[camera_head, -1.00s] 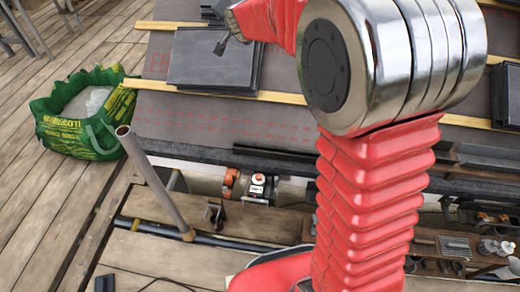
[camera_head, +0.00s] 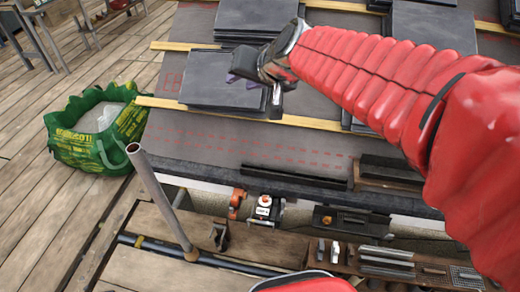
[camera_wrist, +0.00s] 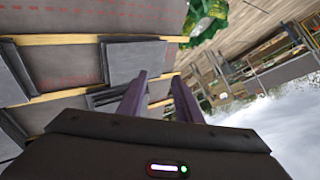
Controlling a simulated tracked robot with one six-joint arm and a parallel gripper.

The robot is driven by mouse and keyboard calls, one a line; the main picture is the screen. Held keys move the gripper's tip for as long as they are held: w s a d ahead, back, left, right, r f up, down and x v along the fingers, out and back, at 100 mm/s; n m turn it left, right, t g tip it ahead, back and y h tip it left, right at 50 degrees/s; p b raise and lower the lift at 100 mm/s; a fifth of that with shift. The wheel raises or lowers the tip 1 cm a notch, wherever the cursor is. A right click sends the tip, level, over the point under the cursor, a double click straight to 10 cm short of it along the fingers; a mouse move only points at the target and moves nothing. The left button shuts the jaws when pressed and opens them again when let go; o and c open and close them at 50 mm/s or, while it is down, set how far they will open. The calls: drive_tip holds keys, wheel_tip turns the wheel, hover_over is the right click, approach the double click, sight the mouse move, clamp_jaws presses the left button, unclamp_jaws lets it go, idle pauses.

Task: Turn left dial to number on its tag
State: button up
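I cannot make out a dial or a numbered tag in either view. My gripper (camera_head: 254,90) is over the stacked dark slates on the roof in the head view. In the wrist view its two dark fingers (camera_wrist: 160,78) stand apart with nothing between them. A small white and red device (camera_head: 263,207) sits below the roof edge, with an orange part (camera_head: 237,203) to its left; both are too small to read. My gripper is well above and behind them.
A slate stack (camera_head: 207,82) lies on the battened roof. A green bag (camera_head: 92,130) stands on the deck at left. A grey upright pole (camera_head: 160,200) rises at the front. A tool shelf (camera_head: 400,265) is at lower right. Open decking lies at left.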

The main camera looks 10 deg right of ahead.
drive_tip(key=s+d+f+n+g+h, duration=0.1)
drive_tip(key=s+d+f+g+h, duration=0.2)
drive_tip(key=s+f, duration=0.45)
drive_tip(key=s+d+f+n+g, duration=0.15)
drive_tip(key=s+d+f, duration=0.3)
drive_tip(key=s, duration=0.65)
drive_tip(key=m+g+y, duration=0.3)
drive_tip(key=m+g, duration=0.1)
drive_tip(key=m, duration=1.9)
hover_over(266, 198)
drive_tip(key=s+d, duration=0.2)
drive_tip(key=d, duration=0.3)
wheel_tip(266, 198, down, 49)
drive_tip(key=shift+s+t, duration=0.2)
drive_tip(key=shift+t, duration=0.05)
drive_tip(key=shift+x, duration=6.85)
